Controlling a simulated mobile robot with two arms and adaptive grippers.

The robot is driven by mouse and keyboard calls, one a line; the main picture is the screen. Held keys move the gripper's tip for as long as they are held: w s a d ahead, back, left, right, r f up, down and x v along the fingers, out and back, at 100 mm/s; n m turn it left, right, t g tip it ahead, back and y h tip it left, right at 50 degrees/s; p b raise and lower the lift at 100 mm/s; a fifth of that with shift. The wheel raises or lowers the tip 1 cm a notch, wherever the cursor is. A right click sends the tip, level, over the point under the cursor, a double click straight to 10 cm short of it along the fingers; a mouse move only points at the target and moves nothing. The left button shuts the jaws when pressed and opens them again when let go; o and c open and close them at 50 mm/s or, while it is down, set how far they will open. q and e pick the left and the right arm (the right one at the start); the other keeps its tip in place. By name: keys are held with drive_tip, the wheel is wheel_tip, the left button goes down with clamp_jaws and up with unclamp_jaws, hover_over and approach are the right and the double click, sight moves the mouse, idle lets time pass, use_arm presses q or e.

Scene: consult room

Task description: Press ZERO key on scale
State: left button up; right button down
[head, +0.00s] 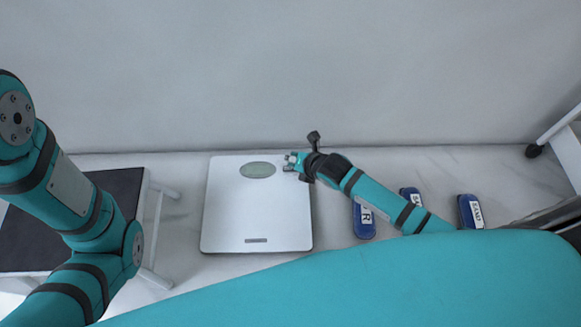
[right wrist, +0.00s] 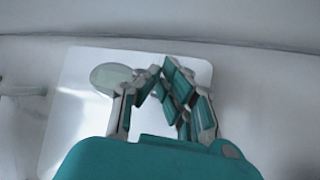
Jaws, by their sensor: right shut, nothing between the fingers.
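The scale (head: 235,215) is a flat, pale square plate on the floor, with an oval grey-green display (head: 258,170) near its far edge and a small dark label near its front edge. My right gripper (head: 288,162) is over the scale's far right corner, just right of the display. In the right wrist view my right gripper (right wrist: 168,80) is shut and empty above the scale (right wrist: 75,110), beside the display (right wrist: 110,76). I cannot make out the ZERO key or tell whether the fingertips touch the plate. My left arm is at the left, but its gripper is out of view.
Several blue weights with white labels lie right of the scale, such as one (head: 363,218) under my right arm and one (head: 470,211) farther right. A dark-topped step stool (head: 112,190) stands left. A wheeled stand (head: 566,150) is at the far right. The wall runs behind.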

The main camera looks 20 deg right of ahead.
drive_tip(key=shift+f, duration=0.1)
idle(0.3)
drive_tip(key=shift+f, duration=0.3)
drive_tip(key=shift+f, duration=0.3)
idle(0.6)
drive_tip(key=shift+r, duration=0.15)
drive_tip(key=shift+r+p, duration=0.6)
drive_tip(key=shift+p, duration=0.45)
